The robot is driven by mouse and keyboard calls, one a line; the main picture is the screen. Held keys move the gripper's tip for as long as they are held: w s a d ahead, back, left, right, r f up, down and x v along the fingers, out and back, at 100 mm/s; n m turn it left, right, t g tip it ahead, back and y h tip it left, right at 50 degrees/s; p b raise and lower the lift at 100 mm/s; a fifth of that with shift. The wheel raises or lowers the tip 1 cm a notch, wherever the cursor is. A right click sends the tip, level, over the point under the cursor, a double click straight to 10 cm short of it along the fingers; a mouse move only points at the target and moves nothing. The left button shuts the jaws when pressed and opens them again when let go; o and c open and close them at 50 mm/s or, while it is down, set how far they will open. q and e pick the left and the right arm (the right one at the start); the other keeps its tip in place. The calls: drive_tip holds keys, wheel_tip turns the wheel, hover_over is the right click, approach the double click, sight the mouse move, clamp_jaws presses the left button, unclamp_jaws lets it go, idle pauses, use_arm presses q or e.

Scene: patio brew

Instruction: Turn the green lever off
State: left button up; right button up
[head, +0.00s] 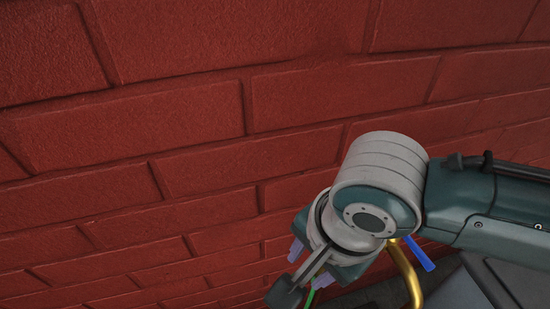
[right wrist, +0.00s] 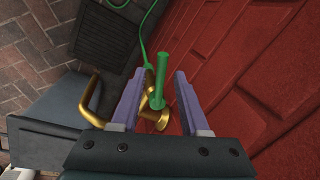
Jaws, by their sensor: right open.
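In the right wrist view, the green lever (right wrist: 160,82) is a straight green bar on a brass tap (right wrist: 154,116) by the red brick wall. My right gripper (right wrist: 158,74) is open, with its two purple fingers on either side of the lever. A gap shows between the lever and each finger. In the head view, my right gripper (head: 305,268) is low in the middle, partly hidden by its own wrist. A small green piece (head: 310,298) shows beneath it; I cannot tell whether it is the lever or the hose. My left gripper is not in view.
A blue lever (head: 418,254) and a curved brass pipe (head: 408,275) are close to my right wrist. The red brick wall (head: 190,120) stands right behind. In the wrist view, a green hose (right wrist: 144,38) runs past a dark grate (right wrist: 104,42).

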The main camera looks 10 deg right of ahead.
drive_tip(key=shift+w+a+f, duration=0.1)
drive_tip(key=shift+w+f, duration=0.05)
drive_tip(key=shift+f, duration=0.55)
clamp_jaws()
idle(1.0)
